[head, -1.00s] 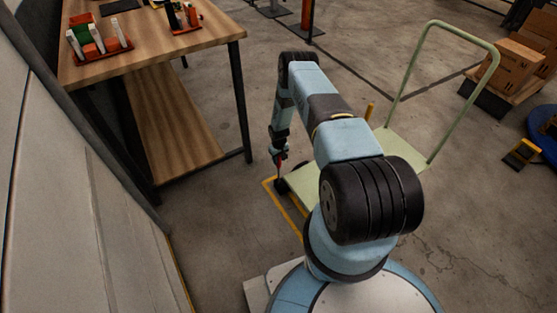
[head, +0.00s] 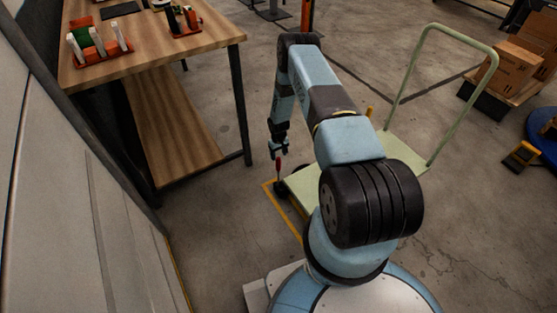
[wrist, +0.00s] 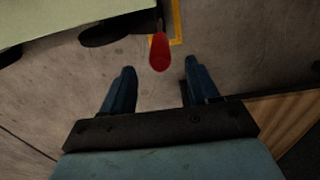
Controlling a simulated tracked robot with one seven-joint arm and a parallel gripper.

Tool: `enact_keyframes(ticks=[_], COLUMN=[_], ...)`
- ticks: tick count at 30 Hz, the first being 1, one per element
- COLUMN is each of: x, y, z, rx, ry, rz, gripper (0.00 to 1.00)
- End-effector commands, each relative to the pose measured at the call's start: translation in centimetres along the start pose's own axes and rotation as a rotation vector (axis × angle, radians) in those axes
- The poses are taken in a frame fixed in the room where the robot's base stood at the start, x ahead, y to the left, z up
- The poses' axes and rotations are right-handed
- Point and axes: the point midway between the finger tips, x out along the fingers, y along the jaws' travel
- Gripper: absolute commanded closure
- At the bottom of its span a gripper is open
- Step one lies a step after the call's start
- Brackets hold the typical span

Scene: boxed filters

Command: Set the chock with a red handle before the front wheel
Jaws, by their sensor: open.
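The chock's red handle (wrist: 160,52) stands in the wrist view just beyond my open fingertips, between their lines and free of both. It also shows in the head view (head: 278,165), upright by the trolley's near-left corner. The chock's dark body at the floor is small and partly hidden. My gripper (wrist: 157,80) is open and empty; in the head view it hangs (head: 278,152) just above the handle. The pale green trolley (head: 398,150) has a dark front wheel (head: 282,188) close to the chock; a dark wheel (wrist: 105,34) shows in the wrist view.
Yellow floor lines (head: 289,212) run around the trolley's corner. A wooden workbench (head: 160,45) with red trays stands at the left. A black and yellow item (head: 521,156) and boxes (head: 515,64) are at the right. Floor between bench and trolley is clear.

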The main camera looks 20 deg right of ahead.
Motion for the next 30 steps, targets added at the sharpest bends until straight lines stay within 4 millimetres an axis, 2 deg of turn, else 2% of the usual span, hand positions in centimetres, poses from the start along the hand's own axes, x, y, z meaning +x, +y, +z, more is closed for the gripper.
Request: enact_keyframes(ticks=[3, 9, 15, 25, 28, 30], x=[-2.1, -5.1, -6.8, -7.7, -9.3, -11.1], y=[0.0, 0.0, 0.0, 0.0, 0.2, 0.3], z=[0.0, -0.1, 0.0, -0.2, -0.7, -1.3], rx=[0.0, -0.001, -0.001, -0.001, 0.001, 0.002], ry=[0.001, 0.001, 0.0, 0.002, 0.008, 0.016], rz=[0.001, 0.001, 0.0, 0.002, 0.006, 0.012], gripper=[0.4, 0.4, 0.4, 0.4, 0.4, 0.4])
